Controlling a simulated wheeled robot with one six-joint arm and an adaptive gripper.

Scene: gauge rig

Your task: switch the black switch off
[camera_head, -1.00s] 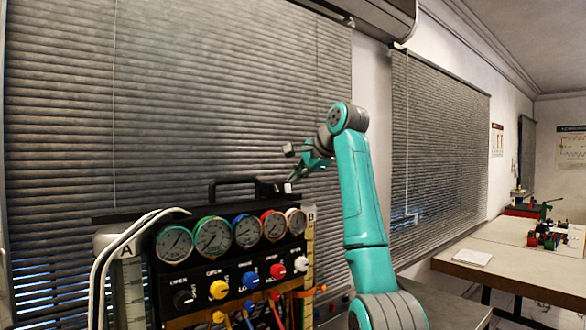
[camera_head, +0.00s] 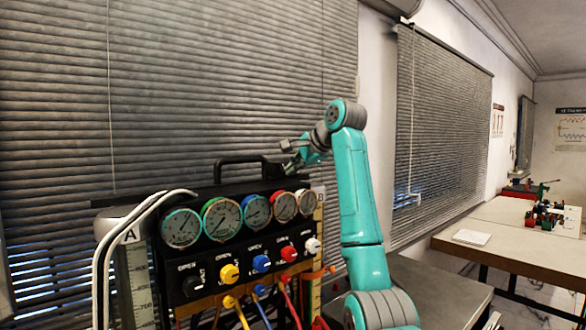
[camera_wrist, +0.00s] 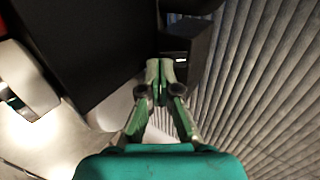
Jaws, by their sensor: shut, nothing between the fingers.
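The black switch (camera_head: 193,286) is a dark knob at the left end of the row of knobs on the gauge rig (camera_head: 160,287), under the leftmost gauge. Its pointer direction is too small to tell. My gripper (camera_head: 287,157) is high up, near the rig's top edge and right of its carry handle, well apart from the black switch. In the wrist view, my gripper (camera_wrist: 161,78) has its fingertips together and empty, beside a dark box-like part of the rig. The black switch does not show in the wrist view.
Yellow (camera_head: 229,272), blue (camera_head: 262,263), red (camera_head: 289,253) and white (camera_head: 312,245) knobs sit right of the black one. Several gauges are above, coloured hoses below. White cables (camera_head: 108,250) hang at the rig's left. Window blinds (camera_head: 200,80) stand close behind.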

